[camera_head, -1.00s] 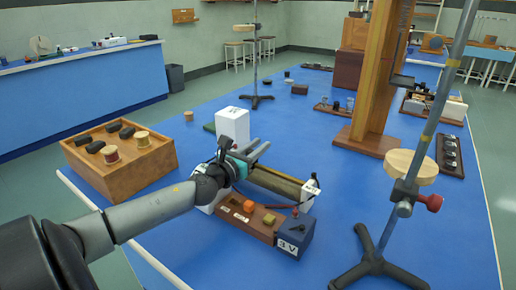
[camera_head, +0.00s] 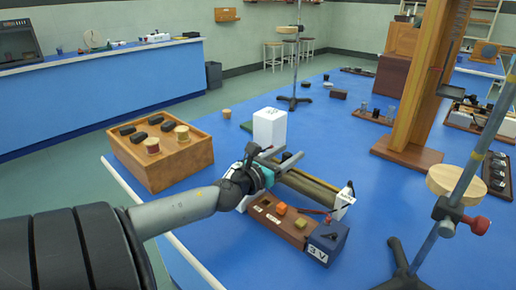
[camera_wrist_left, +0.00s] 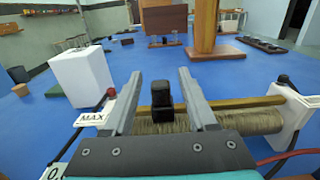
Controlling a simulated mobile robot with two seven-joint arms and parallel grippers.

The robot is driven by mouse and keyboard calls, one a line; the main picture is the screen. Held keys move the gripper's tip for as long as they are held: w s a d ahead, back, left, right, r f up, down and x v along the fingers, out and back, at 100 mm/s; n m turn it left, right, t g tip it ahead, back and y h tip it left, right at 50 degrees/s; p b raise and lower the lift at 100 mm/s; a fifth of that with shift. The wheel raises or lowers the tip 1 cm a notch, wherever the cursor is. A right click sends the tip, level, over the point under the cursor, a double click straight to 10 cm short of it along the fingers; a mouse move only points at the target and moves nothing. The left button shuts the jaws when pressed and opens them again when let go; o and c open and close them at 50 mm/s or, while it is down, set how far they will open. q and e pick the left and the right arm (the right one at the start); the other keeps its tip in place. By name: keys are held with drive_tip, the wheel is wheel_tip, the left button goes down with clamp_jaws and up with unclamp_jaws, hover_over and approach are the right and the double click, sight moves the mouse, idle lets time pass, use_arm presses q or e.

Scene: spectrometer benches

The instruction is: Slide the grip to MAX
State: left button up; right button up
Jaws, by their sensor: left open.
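The slide resistor has a tan wire-wound coil (camera_head: 306,188) and a brass rod (camera_wrist_left: 240,103) between white end pieces. Its black grip (camera_wrist_left: 162,98) stands on the rod, nearer the end with the white MAX label (camera_wrist_left: 92,118). My left gripper (camera_head: 281,158) is over that end of the coil. In the wrist view, the left gripper (camera_wrist_left: 160,80) is open, with one finger on each side of the grip. Small gaps show between grip and fingers. My right gripper is not in view.
A white block (camera_head: 270,128) stands close behind the gripper. A wooden tray (camera_head: 185,160) of spools and black pieces is to the left. A wooden base with a blue 3V box (camera_head: 326,243) lies in front. A clamp stand (camera_head: 445,215) is at right.

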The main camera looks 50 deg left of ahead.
use_arm(q)
drive_tip(key=s, duration=0.7)
drive_tip(key=s+d, duration=0.1)
drive_tip(key=s, duration=0.2)
drive_tip(key=shift+s+p, duration=0.3)
drive_tip(key=shift+p, duration=0.05)
drive_tip(key=shift+s+d, duration=0.1)
drive_tip(key=shift+s, duration=0.65)
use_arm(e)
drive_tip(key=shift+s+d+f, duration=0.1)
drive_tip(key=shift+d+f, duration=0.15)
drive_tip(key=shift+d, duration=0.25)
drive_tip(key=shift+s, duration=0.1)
